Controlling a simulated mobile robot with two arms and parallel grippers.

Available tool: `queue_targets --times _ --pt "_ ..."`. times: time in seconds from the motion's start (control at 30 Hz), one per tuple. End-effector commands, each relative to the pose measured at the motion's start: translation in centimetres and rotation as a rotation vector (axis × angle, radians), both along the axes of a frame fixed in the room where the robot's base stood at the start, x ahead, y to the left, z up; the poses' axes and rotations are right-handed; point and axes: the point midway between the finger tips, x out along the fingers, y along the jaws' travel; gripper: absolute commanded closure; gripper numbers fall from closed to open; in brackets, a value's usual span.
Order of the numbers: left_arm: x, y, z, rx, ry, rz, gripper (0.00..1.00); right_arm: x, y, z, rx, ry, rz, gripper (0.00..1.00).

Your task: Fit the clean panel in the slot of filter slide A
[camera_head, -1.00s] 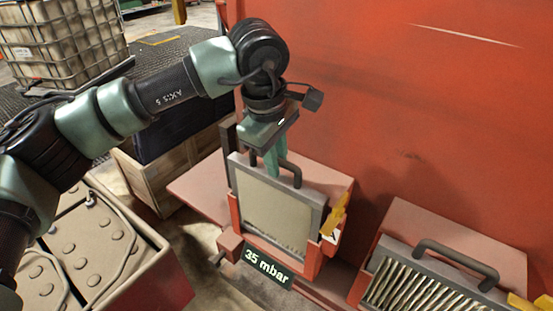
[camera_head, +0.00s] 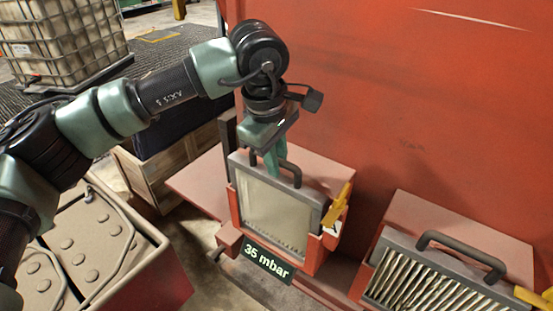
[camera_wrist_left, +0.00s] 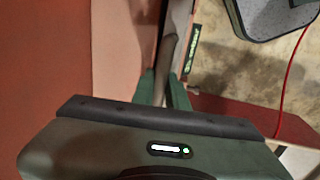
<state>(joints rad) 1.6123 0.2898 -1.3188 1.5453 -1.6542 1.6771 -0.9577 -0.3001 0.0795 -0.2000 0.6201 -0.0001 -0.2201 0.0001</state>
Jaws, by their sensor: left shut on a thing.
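The clean panel (camera_head: 273,212), a pale filter sheet in a grey frame with a dark handle (camera_head: 292,171), stands upright in a red slide holder (camera_head: 316,255). Its lower part is inside the holder's red walls, and its top edge stands above them. I cannot tell whether it touches the bottom. My left gripper (camera_head: 271,163) is above it, fingers pointing down, shut on the handle. In the left wrist view, the green fingers (camera_wrist_left: 164,90) close around the handle. No letter on the holder is readable. My right gripper is not in view.
A yellow lever (camera_head: 339,206) is at the holder's right side. A sign (camera_head: 267,259) reads "35 mbar". A second slide with a pleated panel (camera_head: 432,294) stands to the right. The red wall (camera_head: 400,110) is close behind. A bin with a cushioned lining (camera_head: 90,250) is at left.

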Motion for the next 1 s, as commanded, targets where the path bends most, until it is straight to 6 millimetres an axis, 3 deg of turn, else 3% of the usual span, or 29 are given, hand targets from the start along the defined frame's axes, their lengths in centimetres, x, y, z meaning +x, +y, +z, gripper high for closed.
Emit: queue_targets --times 0.07,0.1,0.17,0.57,1.0 --pt "0.0 0.0 -0.2 -0.002 -0.002 0.0 1.0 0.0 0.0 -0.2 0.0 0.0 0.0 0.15" --pt "0.0 0.0 -0.1 -0.002 -0.002 0.0 0.78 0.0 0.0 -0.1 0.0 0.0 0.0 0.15" --pt "0.0 0.0 0.0 -0.002 -0.002 0.0 0.61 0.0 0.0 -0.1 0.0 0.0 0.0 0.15" --pt "-0.1 0.1 0.3 0.0 0.0 0.0 0.6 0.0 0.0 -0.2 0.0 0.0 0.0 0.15" --pt "-1.1 0.8 6.8 -0.001 -0.003 0.0 0.6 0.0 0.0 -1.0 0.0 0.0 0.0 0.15"
